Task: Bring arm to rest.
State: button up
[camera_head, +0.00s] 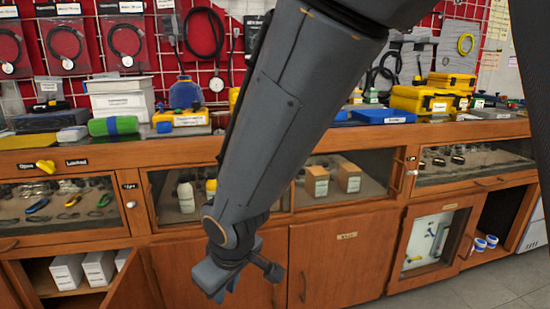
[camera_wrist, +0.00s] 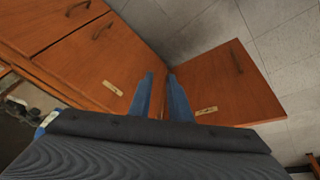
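My arm (camera_head: 290,110) reaches down across the middle of the head view, in front of the wooden bench. My gripper (camera_head: 228,288) is at its lower end, near the cabinet fronts. In the wrist view, my gripper (camera_wrist: 161,77) shows two blue fingers standing apart with a gap between them. Nothing is held between them. Wooden cabinet doors and the grey tiled floor (camera_wrist: 200,30) lie beyond the fingertips. The arm hides part of the bench middle.
The bench top (camera_head: 110,152) carries a green roll (camera_head: 113,126), a white box (camera_head: 122,100) and yellow cases (camera_head: 425,100). A cabinet door (camera_head: 440,240) stands below at right. An open lower compartment holds white boxes (camera_head: 68,272). Floor is free at lower right.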

jog(key=s+d+f+m+g+h+b, duration=0.1)
jog(key=s+d+m+g+b, duration=0.15)
jog(key=s+d, duration=0.3)
jog(key=s+d+f+m+g+b, duration=0.1)
jog(key=s+d+f+m+b, duration=0.1)
jog(key=s+d+b, duration=0.3)
jog(key=d+r+m+p, duration=0.3)
jog(key=d+r+p, duration=0.6)
jog(key=r+p, duration=0.4)
jog(key=s+d+r+m+h+p, duration=0.1)
jog(key=d+r+m+p, duration=0.2)
jog(key=d+r+p, duration=0.7)
notch_tip(320, 180, up, 4)
jog(key=p, duration=0.9)
jog(key=shift+s+d+r, duration=0.15)
